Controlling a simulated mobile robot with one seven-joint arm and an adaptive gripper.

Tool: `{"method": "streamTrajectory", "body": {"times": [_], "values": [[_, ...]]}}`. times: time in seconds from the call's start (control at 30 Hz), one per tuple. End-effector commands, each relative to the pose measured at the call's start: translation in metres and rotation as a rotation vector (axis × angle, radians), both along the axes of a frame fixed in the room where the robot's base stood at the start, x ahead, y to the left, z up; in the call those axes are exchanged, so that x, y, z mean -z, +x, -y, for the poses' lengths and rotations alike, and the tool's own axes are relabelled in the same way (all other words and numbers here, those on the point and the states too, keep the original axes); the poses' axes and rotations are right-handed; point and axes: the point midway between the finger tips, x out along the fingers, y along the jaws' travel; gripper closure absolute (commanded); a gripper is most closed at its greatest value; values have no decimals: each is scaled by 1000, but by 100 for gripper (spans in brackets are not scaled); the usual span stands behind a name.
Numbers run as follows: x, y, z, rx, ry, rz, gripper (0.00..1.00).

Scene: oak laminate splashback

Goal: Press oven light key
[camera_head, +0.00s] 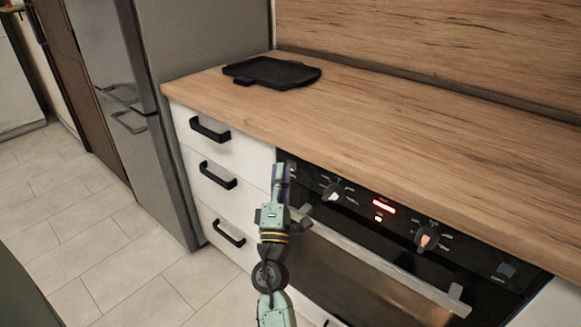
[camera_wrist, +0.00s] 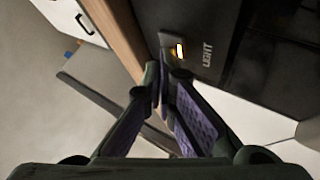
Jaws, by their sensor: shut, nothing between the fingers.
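The oven light key (camera_wrist: 168,41) shows in the wrist view on the black oven panel, beside the printed word "LIGHT". A small white and yellow glow shows on or beside it. My gripper (camera_wrist: 166,76) is shut and empty, with its fingertips right by the key; I cannot tell whether they touch it. In the head view my gripper (camera_head: 283,172) is at the left end of the oven's control panel (camera_head: 350,207), where it hides the panel behind it. The key cannot be made out there.
The panel has a left knob (camera_head: 333,193), a right knob (camera_head: 427,239) and a red lit display (camera_head: 383,205) between them. Another small key (camera_head: 506,270) is at the panel's right end. The oven handle (camera_head: 385,268) juts out below. The wooden counter (camera_head: 400,120) overhangs above, with a black tray (camera_head: 272,72).

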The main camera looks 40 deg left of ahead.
Motion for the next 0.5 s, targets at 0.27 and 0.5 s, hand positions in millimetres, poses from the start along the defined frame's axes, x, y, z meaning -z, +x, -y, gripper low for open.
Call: {"method": "streamTrajectory", "body": {"times": [0.27,0.5], "values": [[0,-11,0,0,1,-1,100],[0,-11,0,1,1,0,100]]}}
